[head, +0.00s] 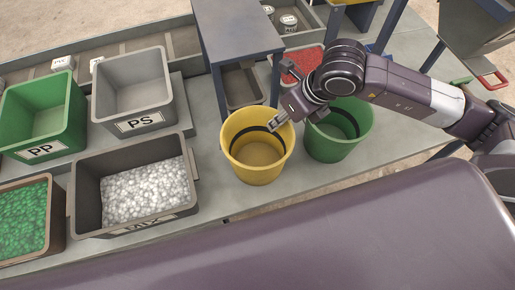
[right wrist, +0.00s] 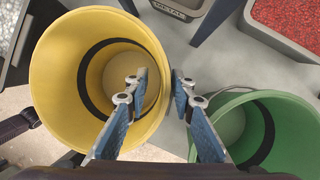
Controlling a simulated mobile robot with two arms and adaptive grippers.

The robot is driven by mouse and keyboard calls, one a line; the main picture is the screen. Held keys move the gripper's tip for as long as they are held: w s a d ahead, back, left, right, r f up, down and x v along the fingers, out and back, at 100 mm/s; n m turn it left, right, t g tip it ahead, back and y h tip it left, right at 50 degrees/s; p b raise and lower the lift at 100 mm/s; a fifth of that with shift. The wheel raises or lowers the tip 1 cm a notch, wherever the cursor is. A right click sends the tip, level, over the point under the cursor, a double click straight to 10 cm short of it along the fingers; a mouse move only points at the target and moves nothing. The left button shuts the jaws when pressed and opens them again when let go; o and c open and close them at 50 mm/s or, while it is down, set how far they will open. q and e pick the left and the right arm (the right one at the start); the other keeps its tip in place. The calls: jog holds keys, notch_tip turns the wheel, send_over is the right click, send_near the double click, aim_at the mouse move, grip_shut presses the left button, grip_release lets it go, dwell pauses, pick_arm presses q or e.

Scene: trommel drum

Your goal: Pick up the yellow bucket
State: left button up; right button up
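The yellow bucket (head: 257,168) stands upright and empty on the grey table, with a dark band inside. In the right wrist view the yellow bucket (right wrist: 62,72) fills the left half. My right gripper (head: 280,119) is at the bucket's right rim. In the right wrist view my right gripper (right wrist: 161,82) is open; one finger is over the bucket's inside, the other outside, with the rim between them. I see a gap beside the rim, and whether either finger touches it is unclear.
A green bucket (head: 336,151) stands close on the right. On the left are the PP bin (head: 22,150), the PS bin (head: 112,101) and the MIX bin (head: 84,190) of white pellets. A grey stand (head: 240,35) rises behind. The table's front edge is close.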

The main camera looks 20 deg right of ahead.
jog(key=shift+f, duration=0.2)
grip_shut()
jog(key=shift+w+r, duration=0.1)
jog(key=shift+r, duration=0.1)
dwell(0.4)
